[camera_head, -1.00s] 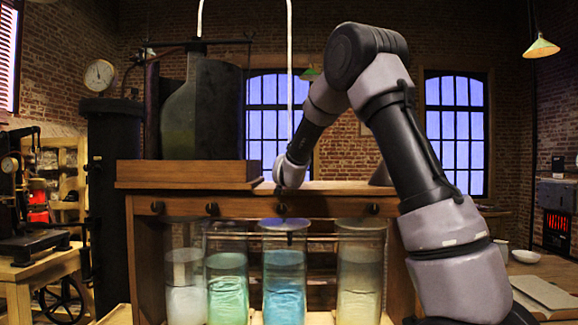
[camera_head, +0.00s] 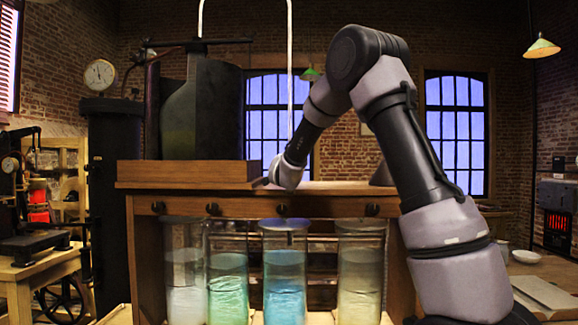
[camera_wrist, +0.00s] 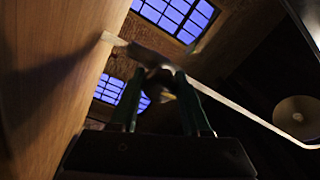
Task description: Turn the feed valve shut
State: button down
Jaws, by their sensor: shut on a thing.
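My gripper (camera_wrist: 160,82) is in the wrist view, its two greenish fingers closed on a small dark piece between the tips. This appears to be the handle of the feed valve (camera_wrist: 158,72), but it is dim and mostly hidden by the fingers, so I cannot tell its angle. In the head view my wrist is low over the top of the wooden stand (camera_head: 345,187), just right of the dark tank. The fingers and the valve cannot be made out there.
The dark tank (camera_head: 215,110) sits in a wooden tray at the stand's top left. A white tube (camera_head: 290,60) hangs down near my wrist. Under the top stand several glass jars, including a blue one (camera_head: 285,285). Dark knobs line the front edge.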

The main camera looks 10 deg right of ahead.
dwell(0.3)
jog(key=shift+c, duration=1.9)
grip_release()
jog(key=r+v, duration=0.1)
jog(key=v, duration=0.9)
jog(key=shift+s+f, duration=0.45)
jog(key=shift+f, duration=0.05)
jog(key=shift+a, duration=0.1)
jog(key=s+d+f+n+g+y, duration=0.2)
jog(key=s+n+g, duration=0.1)
jog(key=s, duration=0.9)
jog(key=s+d+f+n+g+y, duration=0.2)
jog(key=s+d+n+g, duration=0.1)
jog(key=s, duration=0.9)
jog(key=s+d+f+n+g+y, duration=0.2)
jog(key=s+n+g, duration=0.3)
jog(key=s, duration=0.7)
jog(key=shift+s+d+f+g, duration=0.25)
jog(key=shift+d+f+g, duration=0.05)
jog(key=shift+d+f, duration=0.15)
